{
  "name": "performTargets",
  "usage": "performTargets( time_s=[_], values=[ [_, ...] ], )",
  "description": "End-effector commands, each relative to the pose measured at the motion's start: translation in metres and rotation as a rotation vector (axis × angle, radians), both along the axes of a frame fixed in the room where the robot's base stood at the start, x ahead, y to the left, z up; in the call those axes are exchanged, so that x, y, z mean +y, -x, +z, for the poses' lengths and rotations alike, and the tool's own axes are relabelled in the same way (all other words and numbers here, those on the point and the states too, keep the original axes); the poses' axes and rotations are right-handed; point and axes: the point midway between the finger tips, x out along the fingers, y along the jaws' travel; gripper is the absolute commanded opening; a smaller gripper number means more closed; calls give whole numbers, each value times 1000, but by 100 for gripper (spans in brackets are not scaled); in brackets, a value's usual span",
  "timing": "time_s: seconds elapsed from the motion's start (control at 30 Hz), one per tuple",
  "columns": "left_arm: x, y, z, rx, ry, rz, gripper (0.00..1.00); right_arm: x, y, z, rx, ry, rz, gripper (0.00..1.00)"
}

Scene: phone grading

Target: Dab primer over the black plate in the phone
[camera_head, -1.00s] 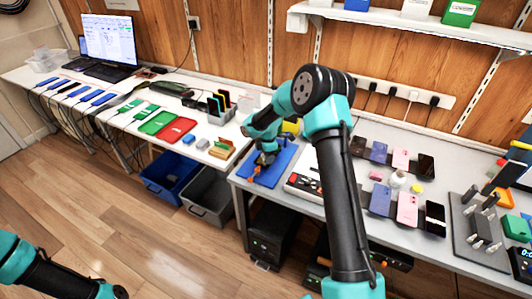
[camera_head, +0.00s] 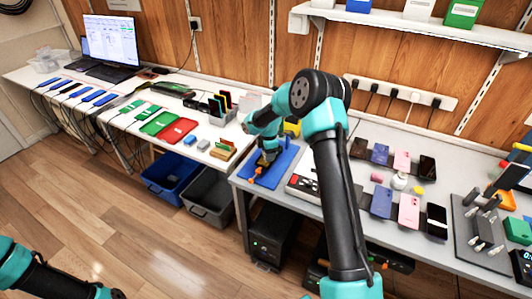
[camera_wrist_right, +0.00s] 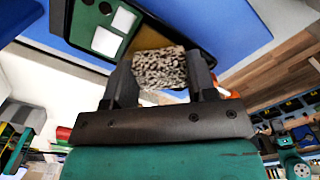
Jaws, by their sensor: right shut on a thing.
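My right gripper (camera_head: 266,160) is low over the blue mat (camera_head: 284,158) at the left end of the right-hand bench. In the right wrist view the gripper (camera_wrist_right: 163,80) is shut on a grey, speckled, sponge-like block (camera_wrist_right: 160,68). Beyond the block lies an opened phone (camera_wrist_right: 197,22) on the blue mat, with dark, green, white and tan parts inside. The block covers part of the phone. I cannot tell whether it touches the phone, and the black plate's outline is not clear. My left arm shows at lower left, but its gripper is out of view.
An orange item (camera_head: 257,172) lies at the mat's front. A box with red and dark parts (camera_head: 303,184) stands right of the mat. Several phones (camera_head: 409,208) lie further right. Left, the other bench holds a red tray (camera_head: 177,130) and a green tray (camera_head: 158,122).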

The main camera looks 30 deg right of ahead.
Motion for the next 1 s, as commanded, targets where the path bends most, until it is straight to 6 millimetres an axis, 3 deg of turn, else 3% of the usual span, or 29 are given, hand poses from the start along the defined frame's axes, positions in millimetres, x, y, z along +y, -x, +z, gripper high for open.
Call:
performTargets(
  time_s=[0.23,0.33,1.0],
  values=[
    [0,0,0,0,0,0,49,-1,13,1,1,0,16,33],
    [0,0,0,0,0,0,49,-2,11,19,-4,1,14,33],
    [0,0,0,0,0,0,49,-8,16,76,0,0,4,33]
  ],
)
